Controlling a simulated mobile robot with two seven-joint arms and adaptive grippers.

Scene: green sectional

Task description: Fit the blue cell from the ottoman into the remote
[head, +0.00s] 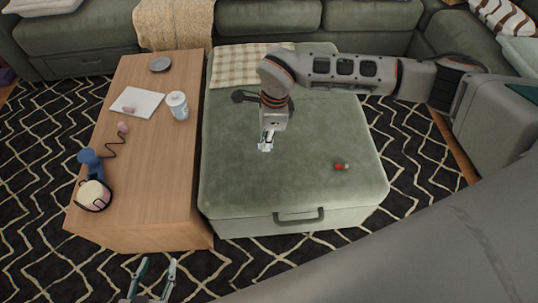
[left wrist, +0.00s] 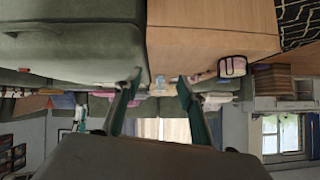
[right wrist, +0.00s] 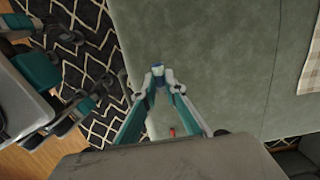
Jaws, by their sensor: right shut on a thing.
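My right gripper (head: 266,146) points down over the middle of the green ottoman (head: 235,185). In the right wrist view its fingertips (right wrist: 158,76) are closed around a small blue cell (right wrist: 157,83); the fingers partly hide it. A small red and dark piece (head: 341,167) lies on the ottoman to the right; it also shows in the right wrist view (right wrist: 172,132). My left gripper (head: 152,277) is open and empty, low in front of the wooden table; its fingers (left wrist: 155,90) stand apart. I cannot surely make out the remote. A dark shape (head: 240,97) shows behind my right wrist.
The wooden table (head: 150,190) left of the ottoman holds a white slab (head: 145,100) with a pink piece, a white cup (head: 178,105), a dark disc (head: 160,65), a blue object (head: 89,160) and a round banded object (head: 93,196). The ottoman's front is mostly clear.

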